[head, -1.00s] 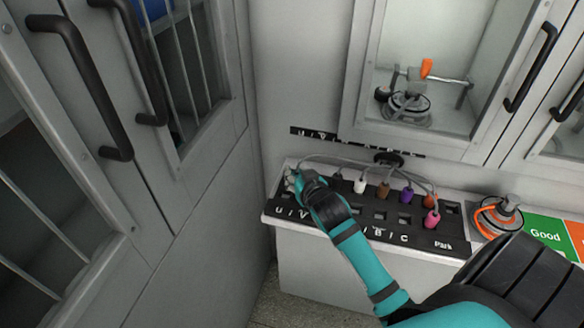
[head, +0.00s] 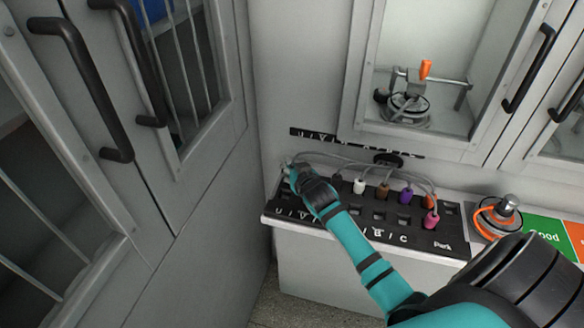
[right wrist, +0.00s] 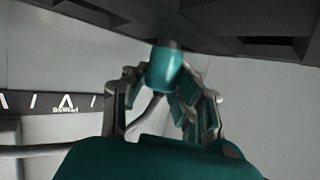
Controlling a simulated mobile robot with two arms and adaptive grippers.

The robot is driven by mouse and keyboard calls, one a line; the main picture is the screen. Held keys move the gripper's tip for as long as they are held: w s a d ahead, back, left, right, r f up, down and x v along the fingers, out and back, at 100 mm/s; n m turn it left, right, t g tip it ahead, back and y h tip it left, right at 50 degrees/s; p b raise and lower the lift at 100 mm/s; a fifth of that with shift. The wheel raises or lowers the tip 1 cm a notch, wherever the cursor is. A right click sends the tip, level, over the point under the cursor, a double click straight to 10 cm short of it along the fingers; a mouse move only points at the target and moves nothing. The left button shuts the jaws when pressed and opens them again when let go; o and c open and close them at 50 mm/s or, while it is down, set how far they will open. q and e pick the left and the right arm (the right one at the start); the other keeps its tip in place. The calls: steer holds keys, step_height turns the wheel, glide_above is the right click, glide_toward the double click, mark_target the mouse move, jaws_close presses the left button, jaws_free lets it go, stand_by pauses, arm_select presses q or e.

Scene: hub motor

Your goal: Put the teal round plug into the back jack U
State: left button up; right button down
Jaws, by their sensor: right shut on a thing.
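My right gripper (head: 290,174) is over the back left corner of the black jack panel (head: 420,238). In the right wrist view its fingers (right wrist: 160,100) are shut on the teal round plug (right wrist: 164,72). The plug's dark tip meets or nearly meets the dark panel surface at the top of that view; I cannot tell whether it is in a hole. In the head view my gripper hides the plug and the back left jacks, so jack U is not seen clearly. My left gripper is not in view.
White, brown (head: 383,191), purple (head: 405,196), orange and pink (head: 431,218) plugs stand in the panel, their grey cables arching behind. A hub motor (head: 497,213) sits at right. A cabinet (head: 200,170) stands close on the left; the wall is just behind.

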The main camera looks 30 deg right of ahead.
steer(key=shift+f, duration=0.15)
steer(key=c, duration=1.1)
jaws_free()
steer(key=shift+r, duration=0.2)
steer(key=v, duration=1.2)
steer(key=shift+p, duration=0.3)
